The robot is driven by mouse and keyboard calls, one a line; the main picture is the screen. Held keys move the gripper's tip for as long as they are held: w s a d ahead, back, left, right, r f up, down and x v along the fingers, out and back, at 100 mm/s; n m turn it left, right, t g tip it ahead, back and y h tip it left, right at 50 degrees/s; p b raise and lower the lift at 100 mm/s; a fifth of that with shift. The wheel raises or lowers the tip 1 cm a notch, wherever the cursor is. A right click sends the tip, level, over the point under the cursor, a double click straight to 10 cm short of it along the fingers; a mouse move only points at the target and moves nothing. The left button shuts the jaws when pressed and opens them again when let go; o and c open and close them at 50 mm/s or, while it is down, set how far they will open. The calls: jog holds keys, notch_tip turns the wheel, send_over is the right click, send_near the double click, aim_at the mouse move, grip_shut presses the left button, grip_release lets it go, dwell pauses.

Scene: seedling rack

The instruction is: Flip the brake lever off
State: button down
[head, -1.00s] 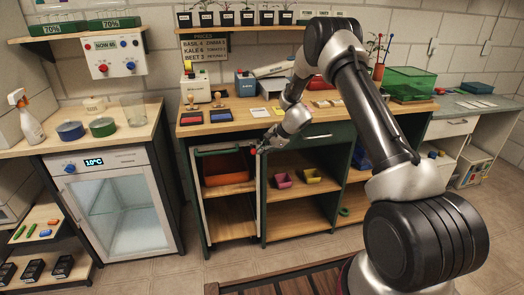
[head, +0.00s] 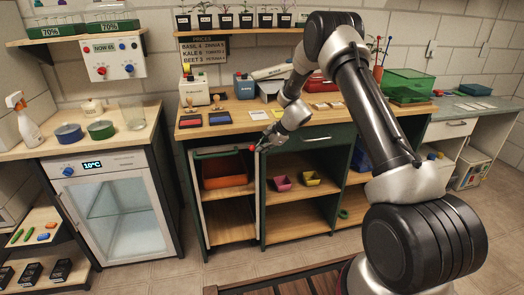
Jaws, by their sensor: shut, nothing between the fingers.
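A small red tip (head: 251,148), which looks like the end of the brake lever, shows at the upper right corner of a pale rack (head: 197,197) with a green handle bar (head: 222,153). The rest of the lever is too small or hidden to make out. My gripper (head: 260,146) is shut and empty, right beside the red tip on its right. I cannot tell whether the fingers touch it, or which way the lever is set.
The rack stands at the wooden workbench (head: 233,115) and holds an orange bin (head: 224,173). Pink (head: 283,183) and yellow (head: 311,178) pots sit on the shelf to its right. A glass-door cooler (head: 120,207) stands to the left. The floor between cooler and rack is narrow.

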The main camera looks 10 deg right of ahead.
jog(key=shift+r, duration=0.35)
